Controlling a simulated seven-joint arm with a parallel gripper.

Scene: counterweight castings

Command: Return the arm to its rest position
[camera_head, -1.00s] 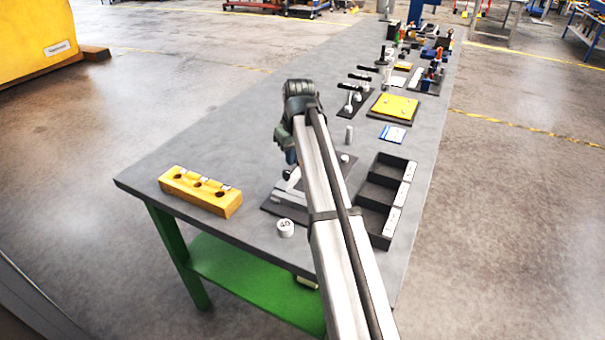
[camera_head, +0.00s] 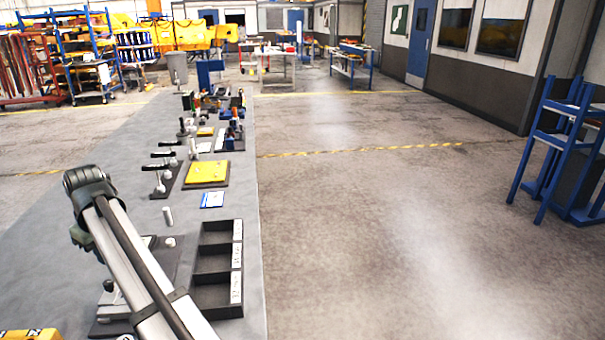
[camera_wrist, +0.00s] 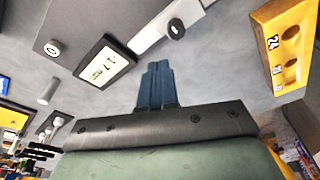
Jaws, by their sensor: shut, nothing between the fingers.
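In the wrist view my gripper (camera_wrist: 157,72) is shut, its dark blue fingers together with nothing between them. It is above the grey bench top (camera_wrist: 215,85), near a black-framed display (camera_wrist: 103,65) and a pale bar (camera_wrist: 165,28). In the head view my arm reaches in from the bottom over the bench (camera_head: 110,150). The fingers are hidden there behind my arm.
A yellow block with holes (camera_wrist: 291,50) stands right in the wrist view. A black compartment tray (camera_head: 217,313) sits at the bench's right edge. A yellow plate (camera_head: 207,172), clamps (camera_head: 160,172) and a small grey cylinder (camera_head: 168,217) stand beyond. Open floor (camera_head: 370,230) lies right.

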